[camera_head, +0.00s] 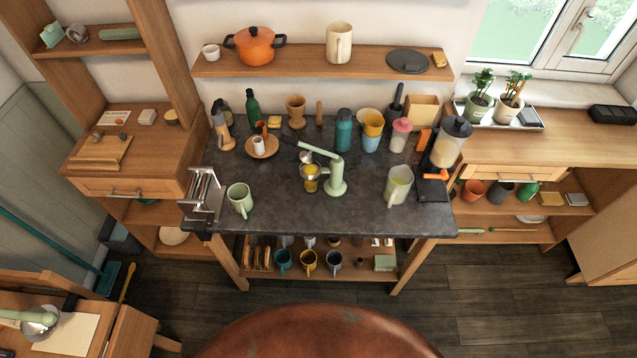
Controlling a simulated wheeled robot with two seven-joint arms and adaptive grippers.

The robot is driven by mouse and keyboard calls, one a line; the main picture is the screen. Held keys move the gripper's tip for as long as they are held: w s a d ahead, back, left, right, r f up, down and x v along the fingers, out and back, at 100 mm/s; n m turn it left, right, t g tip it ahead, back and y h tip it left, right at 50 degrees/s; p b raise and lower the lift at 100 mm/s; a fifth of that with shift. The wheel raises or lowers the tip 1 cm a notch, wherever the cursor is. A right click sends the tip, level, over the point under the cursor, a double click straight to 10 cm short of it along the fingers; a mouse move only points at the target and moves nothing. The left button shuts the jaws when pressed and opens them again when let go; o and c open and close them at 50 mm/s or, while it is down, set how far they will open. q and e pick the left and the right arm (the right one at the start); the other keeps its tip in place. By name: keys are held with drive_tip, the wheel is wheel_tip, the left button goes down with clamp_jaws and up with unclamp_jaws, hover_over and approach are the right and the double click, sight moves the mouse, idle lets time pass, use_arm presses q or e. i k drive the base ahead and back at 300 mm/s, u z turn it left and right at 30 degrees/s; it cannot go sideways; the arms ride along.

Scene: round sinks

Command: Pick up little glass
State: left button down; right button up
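A small glass (310,185) with yellow contents stands on the dark worktop (285,215), near its middle. It is at the left side of a pale green citrus press (337,178), below the press's metal part, which partly hides its top. Whether the two touch is too small to tell. Neither my left nor my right gripper is in view.
A green mug (241,199) and a metal rack (203,192) stand left of the glass. Worktop in front of the glass is clear. A rounded reddish-brown surface (318,335) fills the bottom centre.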

sight(311, 187)
drive_tip(key=u, duration=0.05)
drive_tip(key=k, duration=1.1)
drive_tip(key=z, duration=0.9)
drive_tip(key=i, duration=1.3)
drive_tip(key=u, duration=0.4)
